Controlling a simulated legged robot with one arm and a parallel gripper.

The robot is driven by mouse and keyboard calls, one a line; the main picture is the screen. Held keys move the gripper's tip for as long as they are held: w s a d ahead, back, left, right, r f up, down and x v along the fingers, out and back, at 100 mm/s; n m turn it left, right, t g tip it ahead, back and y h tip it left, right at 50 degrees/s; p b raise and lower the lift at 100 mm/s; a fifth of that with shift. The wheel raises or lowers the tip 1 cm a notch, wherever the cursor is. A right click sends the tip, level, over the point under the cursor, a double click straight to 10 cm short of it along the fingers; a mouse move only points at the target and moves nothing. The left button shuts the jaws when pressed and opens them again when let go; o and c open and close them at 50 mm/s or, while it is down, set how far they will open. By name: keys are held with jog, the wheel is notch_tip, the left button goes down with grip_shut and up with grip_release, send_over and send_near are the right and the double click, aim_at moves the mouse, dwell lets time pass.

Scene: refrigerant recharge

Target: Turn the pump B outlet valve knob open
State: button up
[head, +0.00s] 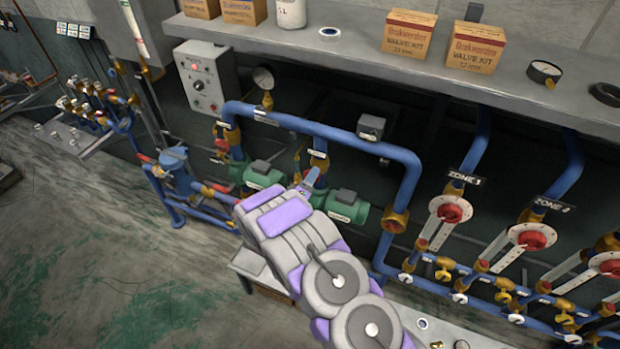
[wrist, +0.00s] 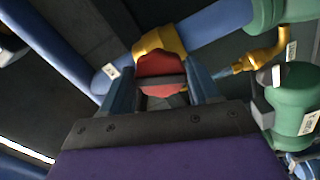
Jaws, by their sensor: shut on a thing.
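The red valve knob (wrist: 160,72) shows in the wrist view between my two fingers, on a brass valve body (wrist: 160,42) set in a blue pipe. My gripper (wrist: 162,82) is shut on this knob, with one finger on each side of it. Part of the knob is hidden behind a dark bar. In the head view my gripper (head: 313,174) reaches in at the pipes between two green pumps (head: 262,175) and (head: 349,208). The knob is hidden there behind my arm. I cannot read a label that names it as pump B's.
A blue pipe loop (head: 345,141) runs above the pumps. A grey control box (head: 206,79) is on the wall at left. A shelf (head: 345,45) with boxes overhangs the pipes. Red zone valve wheels (head: 450,210) stand at right. The floor (head: 110,250) at left is clear.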

jog(key=shift+a, duration=0.1)
jog(key=shift+r+n+p, duration=0.15)
jog(key=shift+n+p, duration=0.3)
jog(key=shift+n, duration=0.15)
jog(key=shift+n+p, duration=0.5)
jog(key=shift+n, duration=0.6)
jog(key=o, duration=0.7)
jog(key=shift+n, duration=0.3)
jog(key=o, duration=0.4)
jog(key=shift+a+f, duration=0.2)
jog(key=shift+c, duration=0.2)
jog(key=v, duration=0.7)
jog(key=shift+d, duration=0.2)
